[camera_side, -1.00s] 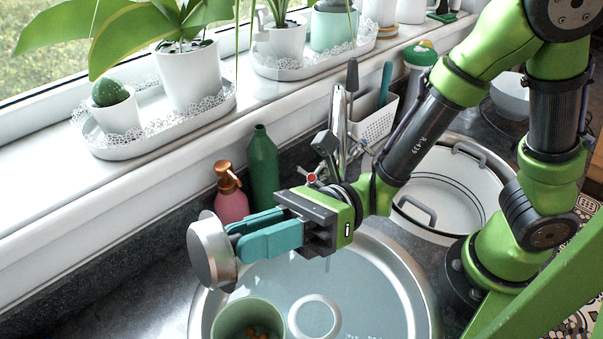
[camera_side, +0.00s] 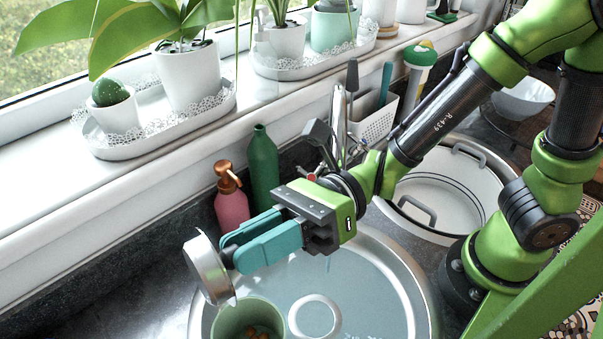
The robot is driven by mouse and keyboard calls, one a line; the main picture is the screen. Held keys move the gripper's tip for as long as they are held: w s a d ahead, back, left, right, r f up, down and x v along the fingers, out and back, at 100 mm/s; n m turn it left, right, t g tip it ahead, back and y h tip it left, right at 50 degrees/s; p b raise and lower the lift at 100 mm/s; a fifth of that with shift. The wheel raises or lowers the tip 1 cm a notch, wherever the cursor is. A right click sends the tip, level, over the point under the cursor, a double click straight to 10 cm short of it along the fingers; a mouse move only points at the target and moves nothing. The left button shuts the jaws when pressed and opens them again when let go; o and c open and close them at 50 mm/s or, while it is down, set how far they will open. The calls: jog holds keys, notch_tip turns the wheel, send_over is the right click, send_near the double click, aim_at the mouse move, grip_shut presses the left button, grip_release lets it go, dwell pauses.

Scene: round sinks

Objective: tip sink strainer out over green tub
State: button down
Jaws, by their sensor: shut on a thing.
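My gripper (camera_side: 232,252) has teal fingers and is shut on the sink strainer (camera_side: 208,270), a round silver metal cup. The strainer is held above and to the left of the green tub (camera_side: 247,314). It is tilted on its side, with its lower right edge near the tub's rim in the picture. I cannot see into the strainer. The tub stands in the near round sink, and a few small orange-brown bits lie inside it. The tub's lower part is cut off by the frame's bottom edge.
The near sink (camera_side: 385,290) holds a white ring-shaped thing (camera_side: 314,316). A pink pump bottle (camera_side: 231,200) and a green bottle (camera_side: 263,170) stand behind my gripper. The far sink holds a white basin (camera_side: 450,195). Potted plants line the window sill. Dark counter is free at left.

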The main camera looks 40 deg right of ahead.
jog(key=s+a+r+n+g+h, duration=0.1)
jog(key=s+a+n+g+h, duration=0.5)
jog(key=s+g, duration=0.3)
jog(key=s+d+f+n+g+h, duration=0.1)
jog(key=s+f+n+h, duration=0.2)
jog(key=n+h, duration=0.4)
jog(key=s+d+f+n+h, duration=0.2)
jog(key=s+f+n+h, duration=0.1)
jog(key=n+h, duration=0.35)
jog(key=w+n+t, duration=0.7)
jog(key=w+t, duration=0.1)
jog(key=w, duration=0.8)
jog(key=shift+w+y, duration=0.15)
jog(key=shift+y, duration=0.3)
